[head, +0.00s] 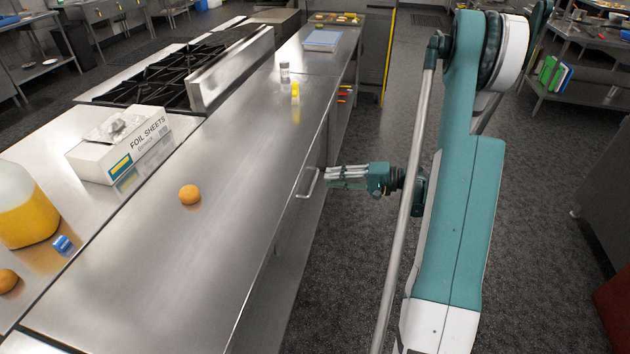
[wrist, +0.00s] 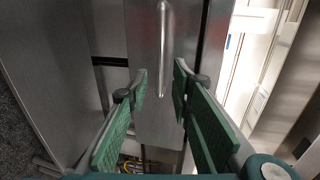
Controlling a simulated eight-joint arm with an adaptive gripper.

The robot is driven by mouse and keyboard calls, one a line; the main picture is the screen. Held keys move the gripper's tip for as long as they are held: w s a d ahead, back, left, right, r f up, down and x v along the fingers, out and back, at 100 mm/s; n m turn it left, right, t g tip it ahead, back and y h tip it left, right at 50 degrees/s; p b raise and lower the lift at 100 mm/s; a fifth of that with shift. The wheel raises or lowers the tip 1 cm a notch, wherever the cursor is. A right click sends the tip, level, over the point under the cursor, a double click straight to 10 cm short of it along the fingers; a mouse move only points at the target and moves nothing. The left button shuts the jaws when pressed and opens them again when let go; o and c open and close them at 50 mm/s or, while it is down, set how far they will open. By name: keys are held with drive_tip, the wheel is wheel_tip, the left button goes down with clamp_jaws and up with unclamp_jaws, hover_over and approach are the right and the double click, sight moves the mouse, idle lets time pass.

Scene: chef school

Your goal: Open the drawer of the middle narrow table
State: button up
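The narrow steel table (head: 235,160) runs from the front towards the back in the head view. Its drawer handle (head: 314,178), a bent metal bar, stands out from the table's right side. The drawer front (wrist: 143,40) and the handle (wrist: 164,30) also show in the wrist view. The drawer front looks flush with the table's side. My gripper (head: 328,176) is just right of the handle, pointing left at it. In the wrist view my gripper (wrist: 160,75) is open, with green fingers apart on either side of the handle's line. I see no finger contact with the handle.
An orange (head: 190,194), a yellow-capped bottle (head: 295,92) and a shaker (head: 284,71) stand on the tabletop. A foil sheets box (head: 120,145) and a stove (head: 165,75) are to the left. The floor (head: 345,260) right of the table is free.

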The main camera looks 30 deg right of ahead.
sight(315, 178)
drive_tip(key=shift+b+x, duration=0.8)
drive_tip(key=shift+x, duration=2.7)
clamp_jaws()
